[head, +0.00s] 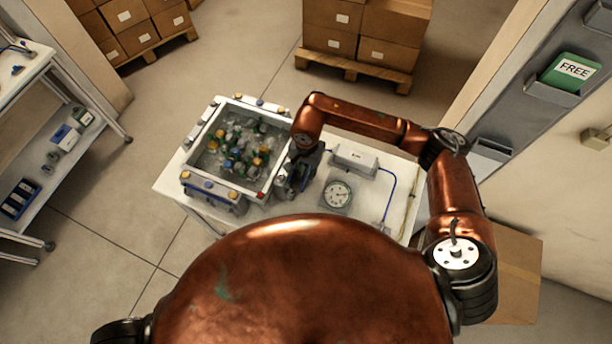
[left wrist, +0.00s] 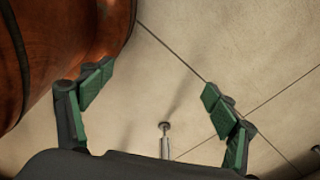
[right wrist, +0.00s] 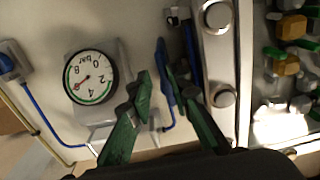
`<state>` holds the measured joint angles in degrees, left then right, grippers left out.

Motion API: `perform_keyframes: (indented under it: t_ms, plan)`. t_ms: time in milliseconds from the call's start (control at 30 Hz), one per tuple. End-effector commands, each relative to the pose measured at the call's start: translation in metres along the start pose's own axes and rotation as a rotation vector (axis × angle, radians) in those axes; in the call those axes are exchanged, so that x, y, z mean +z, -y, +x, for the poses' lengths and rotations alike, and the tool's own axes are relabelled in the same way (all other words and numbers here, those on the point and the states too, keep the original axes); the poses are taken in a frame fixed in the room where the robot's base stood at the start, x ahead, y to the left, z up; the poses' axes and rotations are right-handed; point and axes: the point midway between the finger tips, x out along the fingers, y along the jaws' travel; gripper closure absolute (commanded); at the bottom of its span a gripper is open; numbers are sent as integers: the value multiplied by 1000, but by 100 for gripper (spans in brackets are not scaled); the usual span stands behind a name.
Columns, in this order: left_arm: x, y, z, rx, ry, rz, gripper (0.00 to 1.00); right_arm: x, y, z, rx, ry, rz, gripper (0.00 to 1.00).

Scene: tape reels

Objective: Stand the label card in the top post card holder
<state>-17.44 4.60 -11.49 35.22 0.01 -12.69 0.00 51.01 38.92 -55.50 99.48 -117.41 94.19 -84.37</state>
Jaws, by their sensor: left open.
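A green card reading FREE (head: 572,70) stands in a grey card holder (head: 552,93) on the grey post (head: 520,110) at the right of the head view. Another holder (head: 488,155) sits lower on the post; its contents are unclear. My right gripper (head: 297,172) is over the white table, between the crate and the gauge. In the right wrist view its fingertips (right wrist: 158,77) are close together, with a thin dark blue piece (right wrist: 163,68) between or behind them; I cannot tell whether it is held. My left gripper (left wrist: 157,88) is open and empty above the floor.
A crate of mixed small parts (head: 217,178) stands on the table (head: 400,205). A round gauge (head: 337,194), a box (head: 354,160) and a blue cable (head: 391,185) lie right of it. A shelf cart (head: 60,150) is at left; boxes on pallets stand behind. Floor is clear between.

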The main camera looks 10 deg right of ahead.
Motion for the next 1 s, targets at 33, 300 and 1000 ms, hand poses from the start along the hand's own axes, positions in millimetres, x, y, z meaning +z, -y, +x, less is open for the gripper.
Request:
perform_keyframes:
  t_ms: [33,300,1000]
  plan:
    - [4,0,-7,0,5,-1,19,-1,0,10,11,11,3,82]
    - [6,2,-15,-2,8,-1,19,-8,4,48,12,13,6,82]
    - [-3,0,-13,0,-3,-1,19,-8,2,54,16,13,9,98]
